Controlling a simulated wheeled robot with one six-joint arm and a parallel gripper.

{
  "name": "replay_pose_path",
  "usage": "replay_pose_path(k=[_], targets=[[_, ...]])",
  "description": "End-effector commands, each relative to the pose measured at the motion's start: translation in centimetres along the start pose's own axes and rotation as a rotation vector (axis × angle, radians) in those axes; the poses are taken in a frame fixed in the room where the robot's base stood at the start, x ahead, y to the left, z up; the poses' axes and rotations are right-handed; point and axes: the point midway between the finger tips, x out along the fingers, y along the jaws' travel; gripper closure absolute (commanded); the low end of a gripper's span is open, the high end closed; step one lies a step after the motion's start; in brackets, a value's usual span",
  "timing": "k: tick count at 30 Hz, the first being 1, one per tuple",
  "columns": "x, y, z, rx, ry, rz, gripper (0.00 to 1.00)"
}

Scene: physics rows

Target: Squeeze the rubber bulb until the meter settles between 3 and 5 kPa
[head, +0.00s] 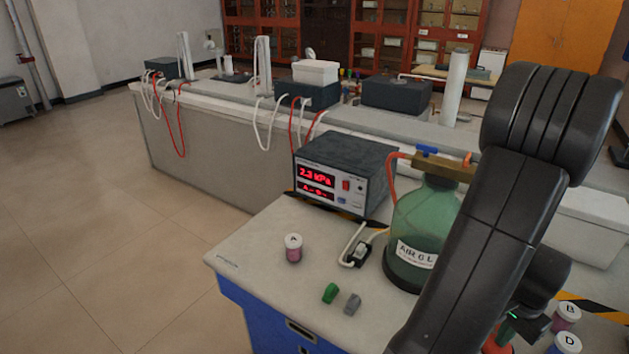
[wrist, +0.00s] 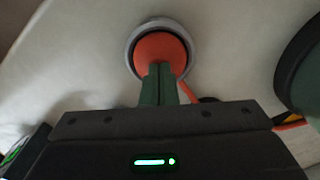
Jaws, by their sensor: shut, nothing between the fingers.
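The meter (head: 345,172) is a dark grey box at the middle of the table; its red display reads about 2.3 kPa, with a smaller second line I cannot read. The orange-red rubber bulb (wrist: 160,46) sits in a grey ring (wrist: 131,45) in the wrist view. A bit of it shows at the bottom right of the head view (head: 497,342), mostly hidden by my arm. My gripper (wrist: 161,68) is shut, its two green fingers together with nothing between them. The fingertips overlap the bulb's near side in the picture; I cannot tell whether they touch it.
A green bottle labelled AIR 6 L (head: 416,222) stands beside the meter, with a brass fitting (head: 440,167) on top. Jar A (head: 293,248), a green stopper (head: 330,293) and a grey stopper (head: 352,303) are in front. Jars B (head: 566,317) and D (head: 567,343) stand right of my arm.

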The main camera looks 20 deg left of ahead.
Motion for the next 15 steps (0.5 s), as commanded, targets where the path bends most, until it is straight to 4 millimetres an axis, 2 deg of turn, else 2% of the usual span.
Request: replay_pose_path(k=[6, 15], targets=[[1.42, 0.02, 0.06, 0.000, -0.002, 0.001, 1.00], [0.82, 0.02, 0.07, 0.000, -0.002, 0.000, 1.00]])
